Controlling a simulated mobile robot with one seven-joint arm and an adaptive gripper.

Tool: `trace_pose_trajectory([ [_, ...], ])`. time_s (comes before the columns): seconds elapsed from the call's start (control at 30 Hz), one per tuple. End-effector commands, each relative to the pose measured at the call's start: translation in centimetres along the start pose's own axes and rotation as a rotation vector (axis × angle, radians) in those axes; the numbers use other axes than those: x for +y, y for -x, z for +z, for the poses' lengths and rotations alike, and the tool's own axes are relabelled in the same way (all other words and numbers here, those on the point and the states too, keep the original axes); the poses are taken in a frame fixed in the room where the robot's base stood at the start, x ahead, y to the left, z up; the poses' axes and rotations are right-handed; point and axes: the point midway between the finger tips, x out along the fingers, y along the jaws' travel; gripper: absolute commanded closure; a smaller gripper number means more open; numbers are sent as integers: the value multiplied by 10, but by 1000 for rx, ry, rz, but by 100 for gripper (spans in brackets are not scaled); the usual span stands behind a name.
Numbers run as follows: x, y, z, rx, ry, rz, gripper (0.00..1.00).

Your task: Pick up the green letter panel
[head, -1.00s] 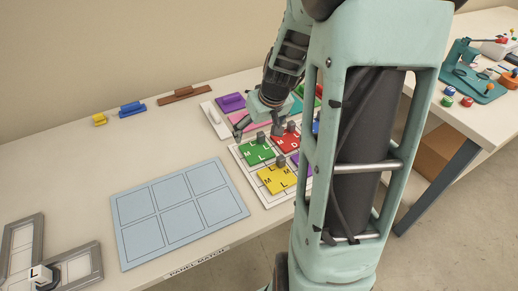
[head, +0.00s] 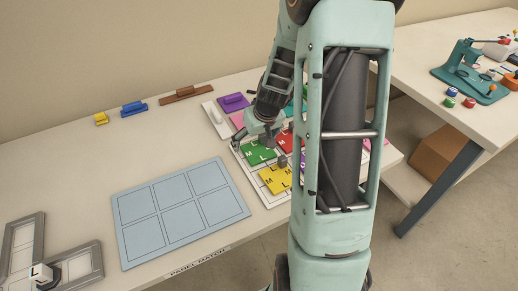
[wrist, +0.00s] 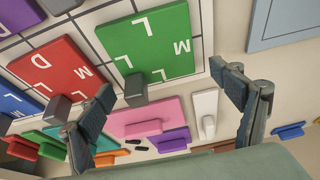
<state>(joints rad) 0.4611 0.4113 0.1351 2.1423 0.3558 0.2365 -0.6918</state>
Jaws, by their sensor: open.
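The green letter panel (head: 259,153) lies on the white gridded board (head: 252,181), its far part overlapped by my gripper in the head view. In the wrist view the green panel (wrist: 158,40) is large, with white letters and a dark grey knob (wrist: 134,90) at its edge. My gripper (wrist: 164,82) is open and empty. In that view the knob shows between its fingers, closer to the left one. In the head view my gripper (head: 264,137) is just above the panel's far edge; the exact gap is unclear.
A red panel (wrist: 52,75) sits beside the green one, and a yellow panel (head: 275,179) is in front. Behind are pink (wrist: 143,115), purple (wrist: 172,140) and white (wrist: 205,108) handled pieces. An empty blue gridded board (head: 180,212) lies to the left. My arm hides the board's right part.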

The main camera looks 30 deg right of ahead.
Motion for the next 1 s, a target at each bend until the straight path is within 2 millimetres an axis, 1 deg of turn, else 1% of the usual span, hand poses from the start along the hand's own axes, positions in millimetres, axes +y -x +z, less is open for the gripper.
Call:
trace_pose_trajectory([
  [0.07, 0, 0, 0, 0, 0, 0, 15],
  [0.6, 0, 0, 0, 0, 0, 0, 74],
  [0.87, 0, 1, 0, 1, 0, 0, 74],
  [1.0, 0, 7, -3, 1, 0, 1, 74],
])
